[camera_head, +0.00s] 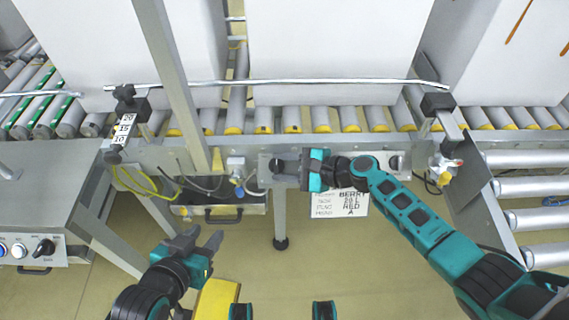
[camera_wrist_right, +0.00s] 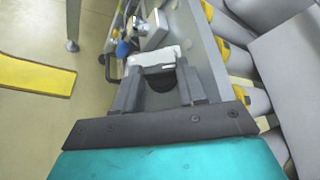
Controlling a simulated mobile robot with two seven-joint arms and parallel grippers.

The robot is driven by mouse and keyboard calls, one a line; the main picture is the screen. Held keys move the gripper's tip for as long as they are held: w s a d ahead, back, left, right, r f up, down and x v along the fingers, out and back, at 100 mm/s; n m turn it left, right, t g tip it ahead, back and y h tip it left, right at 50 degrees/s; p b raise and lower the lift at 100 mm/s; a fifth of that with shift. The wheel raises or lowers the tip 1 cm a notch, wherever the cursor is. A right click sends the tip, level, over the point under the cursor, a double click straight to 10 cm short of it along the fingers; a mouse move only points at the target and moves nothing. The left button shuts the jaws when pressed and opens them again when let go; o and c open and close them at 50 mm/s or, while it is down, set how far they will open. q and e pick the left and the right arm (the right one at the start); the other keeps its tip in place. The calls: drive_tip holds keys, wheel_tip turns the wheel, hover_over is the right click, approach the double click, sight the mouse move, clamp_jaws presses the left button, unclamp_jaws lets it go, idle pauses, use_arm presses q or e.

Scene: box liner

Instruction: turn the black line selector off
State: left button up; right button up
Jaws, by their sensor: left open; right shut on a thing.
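My right gripper (camera_head: 290,167) reaches in from the right to the grey panel (camera_head: 376,163) on the conveyor's front rail. Its fingers point left along the panel and are shut on a small dark part, apparently the black line selector. The right wrist view shows a dark rounded piece (camera_wrist_right: 163,84) between the two fingers; the head view hides most of it behind the gripper. How the selector is turned cannot be told. My left gripper (camera_head: 205,240) is open and empty, low in front of the conveyor, apart from the panel.
A label sheet (camera_head: 340,204) hangs below the panel. A blue-and-white fitting (camera_head: 237,170) sits left of it. Another control box (camera_head: 30,250) with a black knob stands far left. Large white boxes (camera_head: 330,40) stand on the rollers behind a metal rail. A yellow piece (camera_head: 216,299) lies below.

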drive_tip(key=shift+n+g, duration=0.3)
drive_tip(key=o, duration=1.1)
drive_tip(key=shift+c, duration=0.2)
drive_tip(key=shift+r, duration=0.1)
drive_tip(key=shift+w, duration=0.15)
